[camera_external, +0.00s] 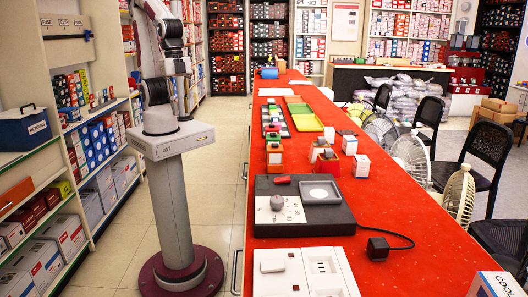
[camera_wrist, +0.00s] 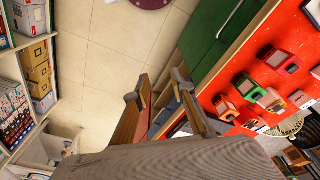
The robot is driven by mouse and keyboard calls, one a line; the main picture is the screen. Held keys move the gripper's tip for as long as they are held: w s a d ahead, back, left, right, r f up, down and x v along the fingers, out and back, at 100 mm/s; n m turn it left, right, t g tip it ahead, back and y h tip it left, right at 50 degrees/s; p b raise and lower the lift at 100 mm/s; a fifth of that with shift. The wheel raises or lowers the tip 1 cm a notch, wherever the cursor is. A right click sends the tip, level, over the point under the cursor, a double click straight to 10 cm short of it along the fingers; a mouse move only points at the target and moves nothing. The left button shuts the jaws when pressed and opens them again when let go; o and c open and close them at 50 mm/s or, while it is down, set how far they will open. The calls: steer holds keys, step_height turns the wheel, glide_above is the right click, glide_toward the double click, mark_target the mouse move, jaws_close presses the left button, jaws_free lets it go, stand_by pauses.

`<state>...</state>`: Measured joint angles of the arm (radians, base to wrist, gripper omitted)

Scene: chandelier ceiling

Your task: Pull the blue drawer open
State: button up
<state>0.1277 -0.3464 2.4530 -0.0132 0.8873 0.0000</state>
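No blue drawer can be made out for certain in either view. In the wrist view, a small blue-grey surface (camera_wrist: 168,108) shows between my gripper's fingers, beside brown wooden edges; I cannot tell if it is the drawer. My gripper (camera_wrist: 155,85) appears at the lower middle of the wrist view with its two fingertips apart and nothing visibly held. The gripper's grey body hides what lies below. In the external view, my arm is folded above its pedestal, left of the red-topped counter (camera_external: 388,210), and the gripper cannot be made out clearly.
A black tray unit (camera_external: 336,222) and a white panel (camera_external: 300,272) sit on the counter's near end. A dark blue returns box (camera_external: 22,128) stands on the left shelves. A green panel (camera_wrist: 205,45) runs along the counter side.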

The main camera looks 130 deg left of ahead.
steer(key=w+d+f+m+g, duration=0.1)
steer(key=w+d+f, duration=0.2)
steer(key=w+f, duration=0.25)
steer(key=w+d+f+m, duration=0.1)
steer(key=w+d+f, duration=0.3)
steer(key=f, duration=0.2)
steer(key=m+t, duration=1.3)
steer(key=t, duration=0.3)
glide_toward(235, 268)
steer(key=shift+w+f, duration=0.2)
steer(key=shift+w, duration=0.8)
steer(key=shift+w, duration=0.1)
steer(key=shift+w+f, duration=0.2)
steer(key=shift+w, duration=1.05)
steer(key=shift+w+f, duration=0.2)
steer(key=shift+w, duration=1.05)
steer(key=shift+w+f, duration=0.2)
steer(key=shift+w, duration=1.05)
